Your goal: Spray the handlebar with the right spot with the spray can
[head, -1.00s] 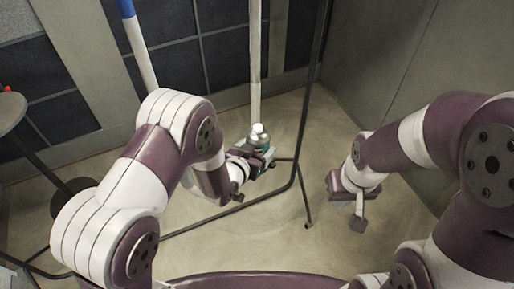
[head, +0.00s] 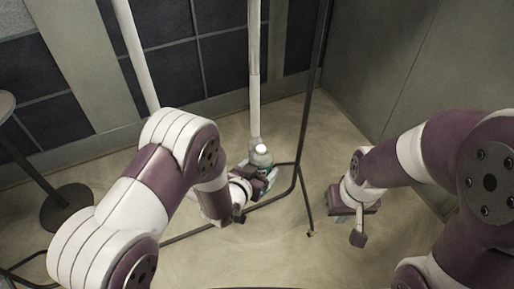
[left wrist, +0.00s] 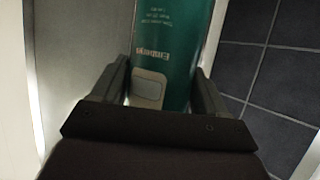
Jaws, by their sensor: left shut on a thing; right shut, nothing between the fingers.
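The spray can (head: 262,157) has a white top and a green body. My left gripper (head: 262,178) is shut on it and holds it upright in front of a white upright bar (head: 254,70). In the left wrist view the can's green side (left wrist: 172,50), with lettering and a grey patch, sits between the fingers (left wrist: 165,88). A second white bar (head: 133,50) leans at the left. These bars may be handlebars; I cannot tell, and I see no spot on them. My right gripper (head: 357,222) is shut and empty, above the floor at the right.
A thin black frame (head: 300,150) with legs stands close behind and right of the can. A round stand (head: 68,208) is at the left. Dark panels (head: 175,70) and a grey wall (head: 430,80) close off the back and right. The floor between my arms is mostly clear.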

